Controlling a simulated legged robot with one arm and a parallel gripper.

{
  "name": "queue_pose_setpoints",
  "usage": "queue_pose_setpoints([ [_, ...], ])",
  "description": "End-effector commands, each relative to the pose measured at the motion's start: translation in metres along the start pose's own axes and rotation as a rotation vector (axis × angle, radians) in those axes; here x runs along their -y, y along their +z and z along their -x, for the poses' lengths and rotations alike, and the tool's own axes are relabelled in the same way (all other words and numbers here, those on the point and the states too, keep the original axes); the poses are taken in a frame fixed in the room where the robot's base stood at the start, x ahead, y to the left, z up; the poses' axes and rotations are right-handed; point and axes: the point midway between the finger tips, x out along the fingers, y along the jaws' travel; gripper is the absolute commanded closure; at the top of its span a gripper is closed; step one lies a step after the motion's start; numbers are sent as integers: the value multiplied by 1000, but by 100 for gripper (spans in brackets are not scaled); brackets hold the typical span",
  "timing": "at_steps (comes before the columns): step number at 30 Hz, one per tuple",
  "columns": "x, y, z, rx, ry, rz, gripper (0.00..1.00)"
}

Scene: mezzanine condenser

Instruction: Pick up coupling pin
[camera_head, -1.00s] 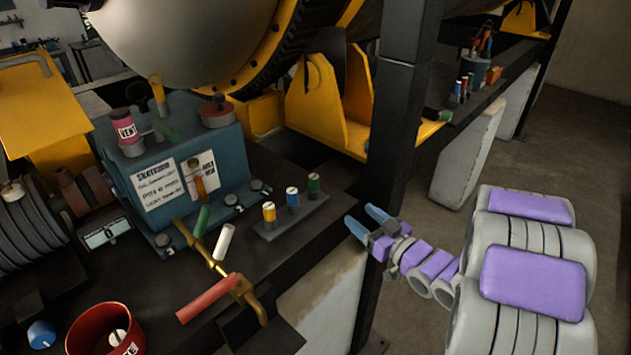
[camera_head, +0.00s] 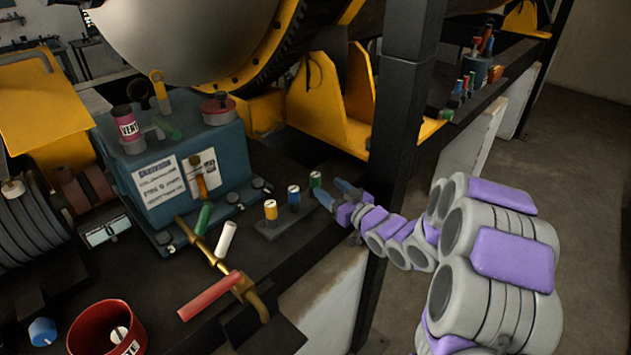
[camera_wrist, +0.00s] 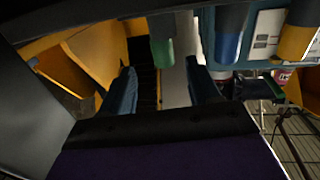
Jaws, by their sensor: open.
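No label marks which piece is the coupling pin. Three short upright pins stand in a row on a small dark rack (camera_head: 268,234): a yellow pin (camera_head: 270,211), a blue pin (camera_head: 294,200) and a green pin (camera_head: 316,182), each with a pale top. My gripper (camera_head: 334,194) is open and empty, just right of the green pin. In the wrist view, the green pin (camera_wrist: 162,40) shows beyond the gap between my fingers (camera_wrist: 160,68), with the blue pin (camera_wrist: 230,35) and yellow pin (camera_wrist: 297,35) to its right. Contact with the green pin cannot be told.
A white cylinder (camera_head: 226,239), a green cylinder (camera_head: 203,218) and a brass valve with a red handle (camera_head: 210,296) are left of the rack. A blue box (camera_head: 200,150) stands behind. A black post (camera_head: 405,110) rises close behind my gripper. A red bucket (camera_head: 85,330) is front left.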

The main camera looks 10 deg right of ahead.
Motion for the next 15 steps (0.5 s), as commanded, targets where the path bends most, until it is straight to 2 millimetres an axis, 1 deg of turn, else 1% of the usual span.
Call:
queue_pose_setpoints([
  [6,5,0,-26,-2,-5,-1,39],
  [9,4,0,-39,-2,-3,0,39],
  [12,4,2,-46,1,-2,0,39],
  [15,4,1,-49,2,-1,-1,39],
])
